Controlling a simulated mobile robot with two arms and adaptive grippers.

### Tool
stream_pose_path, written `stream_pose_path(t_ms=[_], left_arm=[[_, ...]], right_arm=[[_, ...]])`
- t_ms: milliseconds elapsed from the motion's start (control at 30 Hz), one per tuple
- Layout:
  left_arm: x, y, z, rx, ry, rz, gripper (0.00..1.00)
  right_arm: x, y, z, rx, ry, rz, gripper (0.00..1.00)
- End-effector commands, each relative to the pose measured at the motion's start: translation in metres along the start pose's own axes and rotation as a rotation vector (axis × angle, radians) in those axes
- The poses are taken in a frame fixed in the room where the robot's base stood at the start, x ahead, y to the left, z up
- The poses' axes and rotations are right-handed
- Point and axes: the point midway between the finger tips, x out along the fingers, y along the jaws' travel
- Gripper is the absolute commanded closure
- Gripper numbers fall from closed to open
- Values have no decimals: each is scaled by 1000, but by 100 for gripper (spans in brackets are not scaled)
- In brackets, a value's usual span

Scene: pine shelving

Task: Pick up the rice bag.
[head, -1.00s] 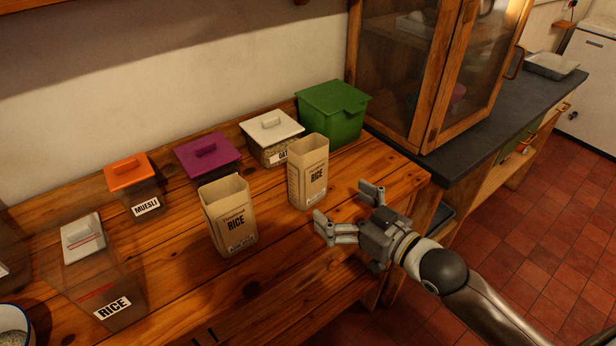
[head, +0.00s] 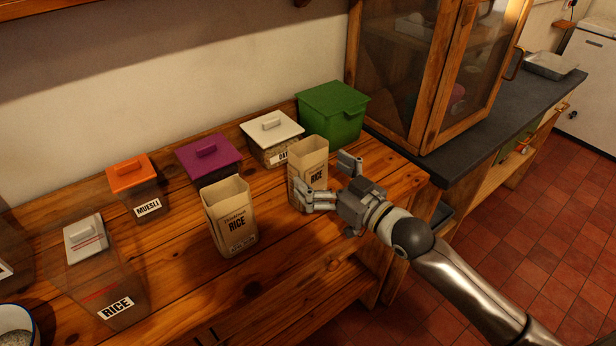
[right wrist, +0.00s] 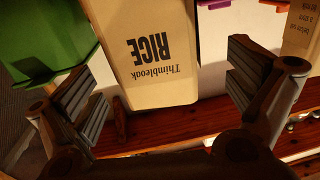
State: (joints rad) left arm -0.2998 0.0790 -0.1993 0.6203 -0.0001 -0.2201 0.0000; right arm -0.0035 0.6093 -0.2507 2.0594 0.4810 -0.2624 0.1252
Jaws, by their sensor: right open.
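Two tan paper rice bags stand upright and open-topped on the wooden shelf. The nearer rice bag (head: 231,222) is left of the farther rice bag (head: 309,163). My right gripper (head: 333,177) is open at the farther bag; one finger overlaps the bag's lower front in the head view and the other is to its right. In the right wrist view the farther rice bag (right wrist: 152,55) appears upside down between the spread fingers (right wrist: 165,88), with gaps on both sides. Contact is not visible. My left gripper is not in view.
A green bin (head: 334,113), a white-lidded oats box (head: 272,138), a purple-lidded box (head: 208,155) and an orange-lidded muesli box (head: 137,188) line the wall. A clear rice container (head: 110,290) stands at left. A glass-door cabinet (head: 440,70) stands behind right.

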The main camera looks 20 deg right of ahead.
Motion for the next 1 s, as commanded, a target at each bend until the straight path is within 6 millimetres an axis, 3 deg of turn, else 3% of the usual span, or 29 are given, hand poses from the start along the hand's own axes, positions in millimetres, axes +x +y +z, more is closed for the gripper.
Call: stream_pose_path(t_ms=[300,633,1000], left_arm=[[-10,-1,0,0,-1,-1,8],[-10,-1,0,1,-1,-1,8],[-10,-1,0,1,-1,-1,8]], right_arm=[[39,4,-1,-1,2,0,0],[44,4,1,-1,1,-1,0],[44,4,1,-1,1,0,48]])
